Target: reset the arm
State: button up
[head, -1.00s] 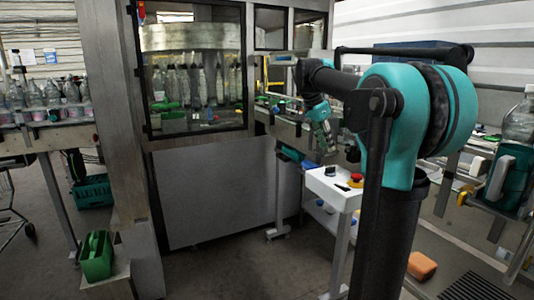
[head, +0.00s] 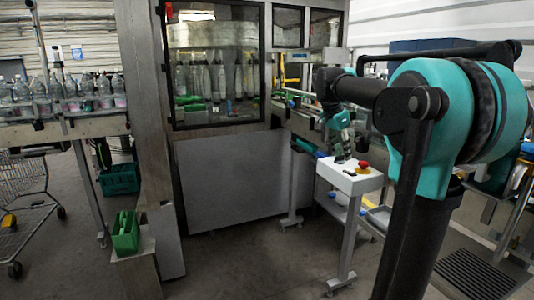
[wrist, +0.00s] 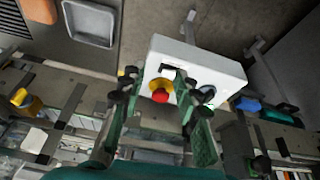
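The white control box (head: 350,176) stands on a pale post at centre right. On its top are a red button (head: 364,167) on a yellow base and a small dark control (head: 349,171). My gripper (head: 342,156) points down over the box's far left part. In the wrist view my gripper (wrist: 158,88) is open, its green fingers apart with nothing held. The white box (wrist: 218,68) shows beyond the fingers, with the red button (wrist: 160,95) seen between them. Whether the fingers touch the box cannot be told.
A windowed machine cabinet (head: 230,185) stands left of the box. Bottles (head: 60,92) line a conveyor at left. A green bin (head: 125,232) sits on a stand, a green crate (head: 120,179) behind it, and a cart (head: 25,190) is at far left. Floor in front is clear.

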jog(key=s+a+f+n+y, duration=0.1)
jog(key=s+f+n, duration=0.3)
jog(key=s+f, duration=0.4)
jog(key=s+a+f+n+t+y, duration=0.1)
jog(key=s+a+f+n, duration=0.2)
jog(key=s+f, duration=0.6)
jog(key=s+a+f+n+t+y, duration=0.1)
jog(key=s+a+f+n, duration=0.1)
jog(key=s+f+n, duration=0.3)
jog(key=s+f, duration=0.4)
jog(key=f, duration=0.5)
jog(key=shift+a+f+y, duration=0.25)
jog(key=shift+f+y, duration=0.1)
jog(key=shift+y, duration=0.05)
